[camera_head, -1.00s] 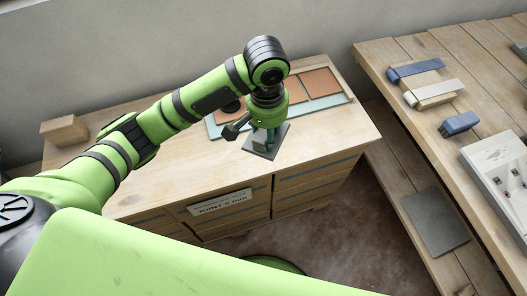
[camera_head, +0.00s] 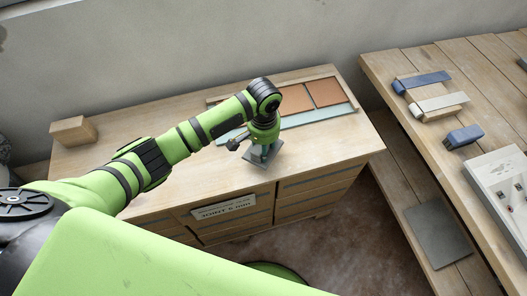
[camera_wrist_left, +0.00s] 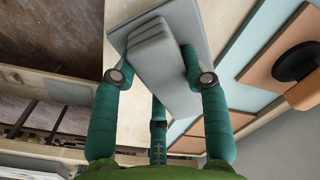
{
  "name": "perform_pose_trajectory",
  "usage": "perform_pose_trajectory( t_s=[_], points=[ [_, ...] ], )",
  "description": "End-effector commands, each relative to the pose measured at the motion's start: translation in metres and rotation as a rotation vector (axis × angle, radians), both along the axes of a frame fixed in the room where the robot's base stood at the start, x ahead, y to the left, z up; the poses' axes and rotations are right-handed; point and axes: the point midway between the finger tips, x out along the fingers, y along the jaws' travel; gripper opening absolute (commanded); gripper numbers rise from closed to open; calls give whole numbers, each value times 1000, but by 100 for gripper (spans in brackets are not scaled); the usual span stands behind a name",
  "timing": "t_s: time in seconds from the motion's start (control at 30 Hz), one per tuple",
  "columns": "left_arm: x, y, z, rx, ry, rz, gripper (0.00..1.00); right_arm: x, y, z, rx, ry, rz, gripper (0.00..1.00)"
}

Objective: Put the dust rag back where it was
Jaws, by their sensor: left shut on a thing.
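The dust rag looks to be the light grey folded pad (camera_wrist_left: 158,50) between my left fingers in the left wrist view. My left gripper (camera_wrist_left: 165,82) is shut on it, with fingers on both sides. In the head view the left gripper (camera_head: 263,150) points down over the cabinet top and hides most of the pad. A flat dark grey square (camera_head: 252,158) lies on the cabinet top right under it; it also shows behind the pad in the wrist view (camera_wrist_left: 192,16). I cannot tell whether the pad touches the square. My right gripper is not in view.
The wooden cabinet (camera_head: 330,150) carries a teal-edged tray (camera_head: 320,115) with terracotta panels behind the gripper and a wooden block (camera_head: 73,131) at left. The bench at right holds blue (camera_head: 428,80) and whitish pieces, a blue block (camera_head: 464,136) and a white box (camera_head: 500,180).

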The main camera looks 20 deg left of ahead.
Motion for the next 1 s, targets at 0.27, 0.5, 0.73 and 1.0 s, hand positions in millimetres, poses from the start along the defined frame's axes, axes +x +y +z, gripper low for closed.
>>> perform_pose_trajectory(
  t_s=[0.27, 0.5, 0.73, 1.0],
  points=[
    [0, 1, -35, 2, 3, 0, 8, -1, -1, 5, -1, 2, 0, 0],
    [0, 1, -40, 1, 0, -1, 8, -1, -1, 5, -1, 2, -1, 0],
    [0, 1, -44, 1, 0, -1, 49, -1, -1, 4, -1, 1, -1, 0],
    [0, 1, -43, 1, 0, 0, 68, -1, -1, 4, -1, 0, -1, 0]
  ],
)
